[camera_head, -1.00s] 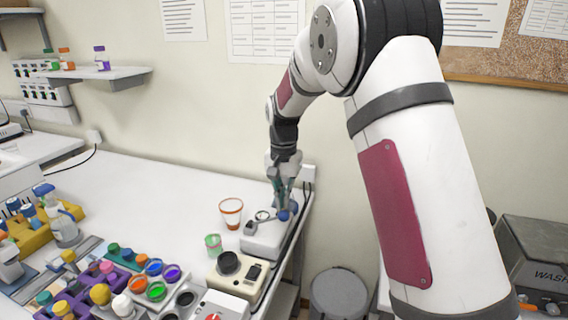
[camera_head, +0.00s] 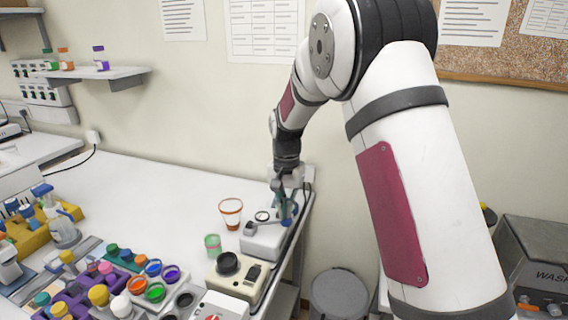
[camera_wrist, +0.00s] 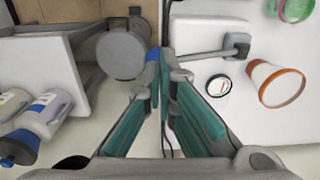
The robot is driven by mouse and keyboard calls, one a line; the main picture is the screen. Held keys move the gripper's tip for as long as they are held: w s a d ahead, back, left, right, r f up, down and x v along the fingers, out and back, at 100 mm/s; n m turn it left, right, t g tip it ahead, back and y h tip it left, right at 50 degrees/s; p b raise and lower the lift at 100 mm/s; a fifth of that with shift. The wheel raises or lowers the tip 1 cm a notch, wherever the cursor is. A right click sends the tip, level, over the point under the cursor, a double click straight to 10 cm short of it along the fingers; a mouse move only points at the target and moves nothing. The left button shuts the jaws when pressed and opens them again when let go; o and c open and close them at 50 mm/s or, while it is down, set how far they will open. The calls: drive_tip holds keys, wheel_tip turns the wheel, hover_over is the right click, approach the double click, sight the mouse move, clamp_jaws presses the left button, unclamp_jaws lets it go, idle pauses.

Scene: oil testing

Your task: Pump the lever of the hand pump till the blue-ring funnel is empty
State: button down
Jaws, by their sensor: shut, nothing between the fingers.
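The white hand pump (camera_head: 262,243) stands at the right end of the bench with a round gauge (camera_head: 262,216) on top. In the wrist view, its grey lever arm (camera_wrist: 205,54) ends in a dark block (camera_wrist: 238,45). My gripper (camera_head: 286,212) is over the pump's right edge, fingers together and empty. A blue part (camera_wrist: 152,57) shows at the fingertips, mostly hidden by them; it may be the blue-ring funnel, and I cannot tell whether the fingers touch it. Any liquid in it is hidden.
An orange-ringed cup (camera_head: 231,210) and a green-ringed cup (camera_head: 213,244) stand left of the pump. A cream device (camera_head: 238,278) is in front. A grey bin (camera_head: 340,293) is on the floor to the right. The bench's back middle is clear.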

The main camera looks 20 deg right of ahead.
drive_tip(key=shift+f, duration=0.15)
drive_tip(key=shift+s+d+f, duration=0.2)
drive_tip(key=shift+d+f, duration=0.05)
drive_tip(key=shift+f, duration=0.5)
drive_tip(key=shift+s+d+f, duration=0.1)
drive_tip(key=shift+d+f, duration=0.05)
drive_tip(key=shift+f, duration=0.55)
